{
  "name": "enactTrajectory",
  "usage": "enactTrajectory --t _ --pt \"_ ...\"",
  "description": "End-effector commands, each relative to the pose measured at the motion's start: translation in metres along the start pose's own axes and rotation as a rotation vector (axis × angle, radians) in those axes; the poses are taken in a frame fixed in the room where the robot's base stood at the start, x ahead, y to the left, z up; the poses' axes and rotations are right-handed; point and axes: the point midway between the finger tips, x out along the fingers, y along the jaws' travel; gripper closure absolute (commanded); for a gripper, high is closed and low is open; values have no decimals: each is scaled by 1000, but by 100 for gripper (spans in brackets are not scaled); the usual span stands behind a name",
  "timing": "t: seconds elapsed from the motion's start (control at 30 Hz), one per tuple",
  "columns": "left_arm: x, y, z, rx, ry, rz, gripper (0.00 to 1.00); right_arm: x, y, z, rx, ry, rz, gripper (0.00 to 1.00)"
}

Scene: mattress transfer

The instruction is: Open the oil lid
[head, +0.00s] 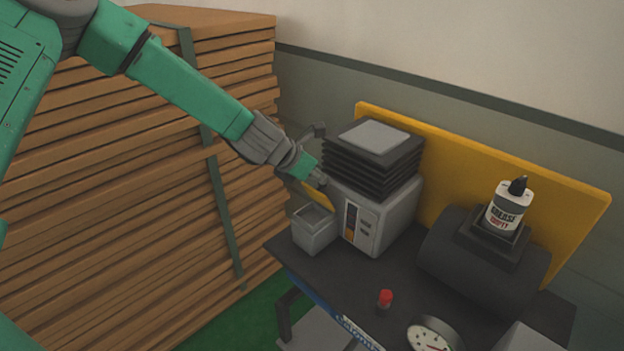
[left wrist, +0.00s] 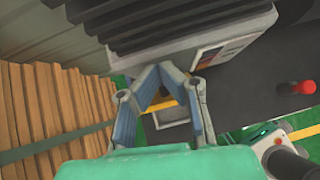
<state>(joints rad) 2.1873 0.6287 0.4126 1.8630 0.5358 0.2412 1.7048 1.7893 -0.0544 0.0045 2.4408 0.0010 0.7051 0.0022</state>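A small grey box (head: 316,232) stands at the front left of a grey machine (head: 385,215). A yellow flap (head: 318,195), which looks like the oil lid, is tilted above the box's opening. My left gripper (head: 321,180) is at the flap's upper edge, beside the machine. In the left wrist view my left fingers (left wrist: 162,72) lean close together at the tips, and a strip of the yellow flap (left wrist: 164,106) shows between them. Whether they touch or grip it is unclear. My right gripper is in neither view.
Black bellows (head: 372,160) top the machine. A red-topped knob (head: 385,299) and a round gauge (head: 434,335) are on the dark table (head: 340,277). A grease bottle (head: 508,208) stands on a dark cylinder (head: 480,262) at right. Stacked wood (head: 110,200) fills the left.

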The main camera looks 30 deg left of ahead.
Motion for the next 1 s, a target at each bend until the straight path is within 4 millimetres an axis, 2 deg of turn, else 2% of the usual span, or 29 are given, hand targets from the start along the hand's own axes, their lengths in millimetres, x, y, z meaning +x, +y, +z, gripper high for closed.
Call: enactTrajectory --t 0.43,1.0 --pt "16 7 16 -4 1 -1 100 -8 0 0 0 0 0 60" --pt "24 7 21 -4 1 -3 100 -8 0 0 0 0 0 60"
